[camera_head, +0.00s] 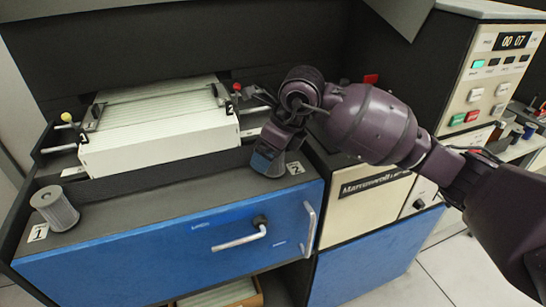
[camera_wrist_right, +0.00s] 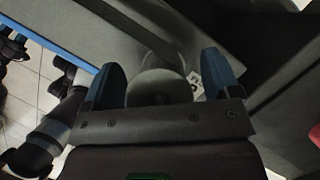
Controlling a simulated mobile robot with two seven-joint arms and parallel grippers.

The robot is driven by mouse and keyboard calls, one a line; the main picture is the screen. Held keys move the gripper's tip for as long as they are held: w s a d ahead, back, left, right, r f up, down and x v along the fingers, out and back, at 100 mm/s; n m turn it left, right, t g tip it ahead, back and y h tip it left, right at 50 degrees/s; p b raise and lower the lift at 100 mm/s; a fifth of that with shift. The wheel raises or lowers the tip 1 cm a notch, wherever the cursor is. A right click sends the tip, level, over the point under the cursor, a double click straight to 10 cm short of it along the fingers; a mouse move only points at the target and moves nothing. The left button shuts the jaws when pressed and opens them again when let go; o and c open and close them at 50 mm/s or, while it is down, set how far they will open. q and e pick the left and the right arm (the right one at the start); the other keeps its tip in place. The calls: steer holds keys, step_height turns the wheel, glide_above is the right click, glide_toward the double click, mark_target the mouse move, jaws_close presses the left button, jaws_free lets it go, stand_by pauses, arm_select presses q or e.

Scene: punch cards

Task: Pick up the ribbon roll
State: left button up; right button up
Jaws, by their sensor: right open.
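A grey ribbed cylinder (camera_head: 54,211), which looks like a roll, stands upright beside the card marked 1 at the left end of the dark ledge. My right gripper (camera_head: 268,161) points down over the right end of the ledge, by the card marked 2 (camera_head: 295,168). Its blue-tipped fingers are open. In the right wrist view, a grey rounded thing (camera_wrist_right: 155,84) lies between the open fingers. It is partly hidden by the gripper body, and I cannot tell whether the fingers touch it. My left gripper is not in view.
A white stack of cards (camera_head: 160,130) lies in the feeder behind the ledge. A blue front panel (camera_head: 170,250) with handles is below. A beige control panel (camera_head: 490,90) stands at the right. The ledge between the two cards is clear.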

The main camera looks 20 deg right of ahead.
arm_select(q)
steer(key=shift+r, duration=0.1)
arm_select(e)
steer(key=shift+r, duration=0.1)
steer(key=shift+c, duration=0.2)
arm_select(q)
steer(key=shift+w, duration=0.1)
arm_select(e)
steer(key=c, duration=1)
steer(key=shift+c, duration=0.2)
steer(key=shift+r, duration=0.6)
arm_select(q)
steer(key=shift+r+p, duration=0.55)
steer(key=shift+p, duration=0.3)
arm_select(e)
step_height(320, 180, up, 19)
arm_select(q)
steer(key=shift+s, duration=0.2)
arm_select(e)
steer(key=shift+f, duration=0.1)
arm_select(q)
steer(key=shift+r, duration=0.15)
arm_select(e)
steer(key=shift+r, duration=0.2)
